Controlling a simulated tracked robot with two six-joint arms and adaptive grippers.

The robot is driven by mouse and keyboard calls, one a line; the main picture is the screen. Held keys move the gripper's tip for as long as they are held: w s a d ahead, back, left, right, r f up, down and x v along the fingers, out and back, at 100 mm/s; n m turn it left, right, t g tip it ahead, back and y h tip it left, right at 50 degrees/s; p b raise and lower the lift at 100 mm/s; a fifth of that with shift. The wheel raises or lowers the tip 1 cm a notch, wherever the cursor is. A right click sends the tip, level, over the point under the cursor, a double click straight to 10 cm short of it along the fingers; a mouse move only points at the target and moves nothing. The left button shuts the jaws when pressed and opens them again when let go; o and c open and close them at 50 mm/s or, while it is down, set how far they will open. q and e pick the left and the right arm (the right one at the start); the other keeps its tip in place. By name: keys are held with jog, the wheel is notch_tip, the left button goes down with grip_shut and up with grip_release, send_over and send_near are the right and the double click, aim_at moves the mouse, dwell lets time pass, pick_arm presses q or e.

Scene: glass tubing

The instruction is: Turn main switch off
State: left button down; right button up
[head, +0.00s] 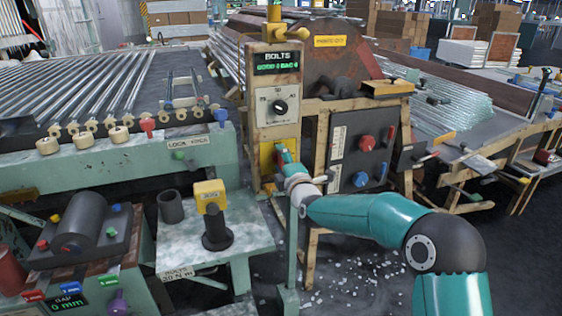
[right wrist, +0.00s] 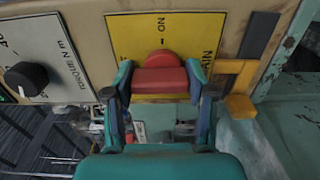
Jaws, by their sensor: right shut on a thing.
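The main switch is a red knob (right wrist: 160,80) on a yellow plate (right wrist: 130,40) in the right wrist view. The plate carries the letters ON and part of the word MAIN, upside down in that view. My right gripper (right wrist: 158,88) has one finger on each side of the knob and is shut on it. In the head view the yellow plate (head: 266,157) sits low on the post under the dial panel. My right gripper (head: 284,157) reaches it there and hides the knob. My left gripper is in neither view.
A BOLTS display (head: 277,63) and a black dial (head: 280,106) are above the plate. A dark panel with a red knob (head: 367,142) and a blue knob (head: 361,179) stands to the right. A yellow block (head: 210,195) on a black stand is at the left front.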

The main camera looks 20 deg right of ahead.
jog(key=shift+a+f, duration=0.25)
jog(key=shift+f, duration=0.05)
jog(key=o, duration=1.2)
jog(key=shift+c, duration=0.2)
jog(key=shift+d+r, duration=0.1)
jog(key=s, duration=1.2)
jog(key=shift+d, duration=0.25)
